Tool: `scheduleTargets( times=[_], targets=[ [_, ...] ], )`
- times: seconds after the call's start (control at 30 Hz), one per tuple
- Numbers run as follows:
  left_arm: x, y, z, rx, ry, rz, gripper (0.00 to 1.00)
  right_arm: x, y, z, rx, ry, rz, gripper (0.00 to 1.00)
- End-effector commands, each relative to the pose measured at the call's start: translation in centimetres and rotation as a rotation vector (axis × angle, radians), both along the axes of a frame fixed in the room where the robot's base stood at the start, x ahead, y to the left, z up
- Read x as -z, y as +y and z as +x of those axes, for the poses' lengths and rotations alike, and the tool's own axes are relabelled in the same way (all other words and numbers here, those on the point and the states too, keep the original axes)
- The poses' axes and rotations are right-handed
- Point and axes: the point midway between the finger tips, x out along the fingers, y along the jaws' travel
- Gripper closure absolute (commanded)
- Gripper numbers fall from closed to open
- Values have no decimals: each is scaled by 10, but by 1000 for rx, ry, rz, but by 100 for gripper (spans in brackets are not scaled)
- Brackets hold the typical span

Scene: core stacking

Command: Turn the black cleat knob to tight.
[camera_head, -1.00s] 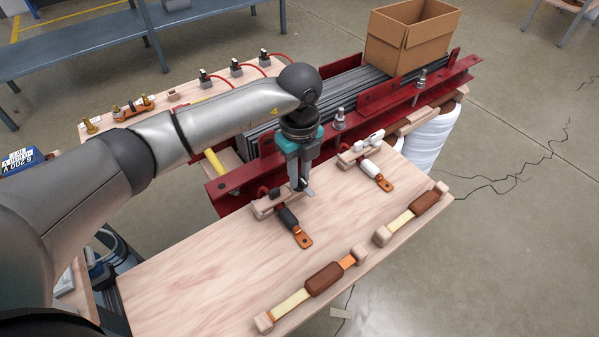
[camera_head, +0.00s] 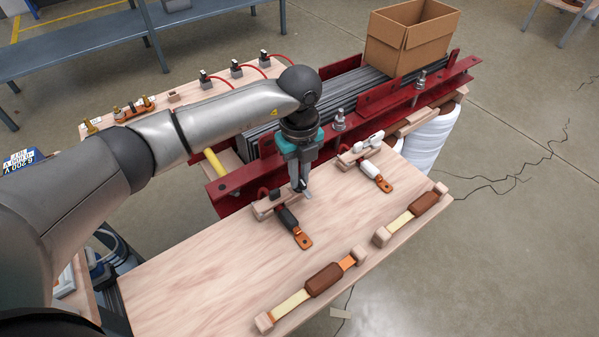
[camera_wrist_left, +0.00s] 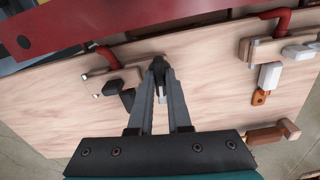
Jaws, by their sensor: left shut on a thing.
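The black cleat knob (camera_wrist_left: 159,69) is a small dark piece between the fingertips of my left gripper (camera_wrist_left: 158,63) in the left wrist view. The left gripper (camera_head: 302,190) is shut on it, pointing down at the near edge of the red frame. The fingers hide most of the knob in the head view. Beside it, the wooden cleat (camera_head: 264,209) holds a lead with a black sleeve (camera_head: 288,219) and a copper lug (camera_head: 304,241). Whether the knob sits loose or tight cannot be told. My right gripper is not in view.
A second cleat with a white knob (camera_head: 373,140) and white sleeve (camera_head: 370,169) stands to the right. Brown-sleeved straps (camera_head: 323,279) lie along the board's front edge. The red frame (camera_head: 350,145) and a cardboard box (camera_head: 410,45) are behind. The board's left part is clear.

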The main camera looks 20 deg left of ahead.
Motion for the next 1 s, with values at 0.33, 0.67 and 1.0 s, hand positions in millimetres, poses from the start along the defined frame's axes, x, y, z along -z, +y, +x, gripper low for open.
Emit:
scheduleTargets(
  times=[0.33,0.67,1.0],
  targets=[
    [-2,0,1,301,-1,1,100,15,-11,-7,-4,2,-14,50],
    [-1,1,1,614,-1,1,100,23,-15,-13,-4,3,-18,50],
    [-1,1,1,937,0,1,100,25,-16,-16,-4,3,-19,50]
  ],
)
